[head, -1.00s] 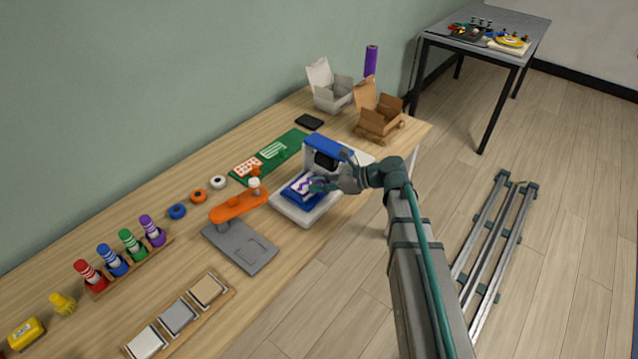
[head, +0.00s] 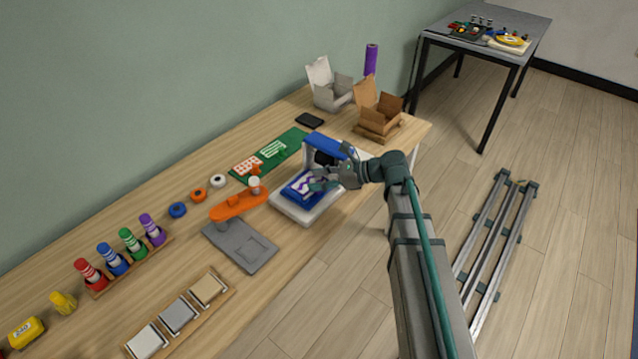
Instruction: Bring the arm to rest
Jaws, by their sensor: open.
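My gripper (head: 322,179) is at the end of my grey and teal arm, which reaches in from the lower right. It is open, by the white and blue machine (head: 294,213) on the wooden bench. A blue block with a white and purple patterned top (head: 300,187) sits on the machine's base. The fingers are just right of the block, low near its edge. I cannot tell whether they touch it. The machine's blue upper part (head: 328,144) stands behind the gripper.
An orange device (head: 238,205) and a grey plate (head: 240,246) stand left of the machine. Open white (head: 332,95) and brown (head: 380,112) boxes stand at the bench's far end. Coloured bottles (head: 110,260) line the left. Floor right of the bench is open, with metal rails (head: 497,235).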

